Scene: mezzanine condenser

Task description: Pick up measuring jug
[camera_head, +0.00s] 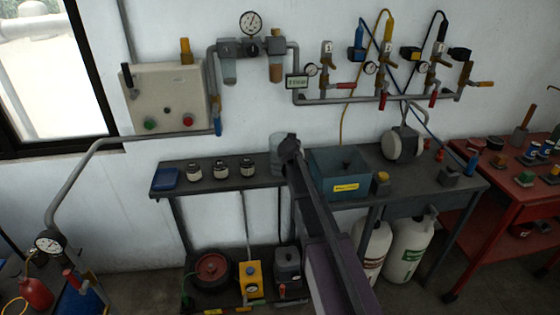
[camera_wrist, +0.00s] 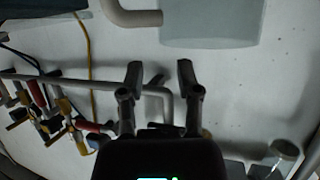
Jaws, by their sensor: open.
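The measuring jug (camera_head: 276,158) is a pale, translucent grey-blue vessel standing upright on the dark bench shelf, left of the blue-grey bin. My arm and gripper hide its right side in the head view. In the wrist view the jug (camera_wrist: 212,24) appears at the top edge, cut off by the frame, with its thick handle (camera_wrist: 130,14) to the left. My gripper (camera_wrist: 160,76) is open and empty, its two fingers apart and pointing toward the wall. The jug is not between the fingers in the wrist view. In the head view my gripper (camera_head: 289,146) overlaps the jug; the gap cannot be told.
The bin (camera_head: 340,172) with a yellow label stands close right of the jug. Several small jars (camera_head: 220,170) and a blue box (camera_head: 166,179) sit to its left. Pipes and valves (camera_head: 380,98) run along the wall above. A red bench (camera_head: 515,185) stands at right.

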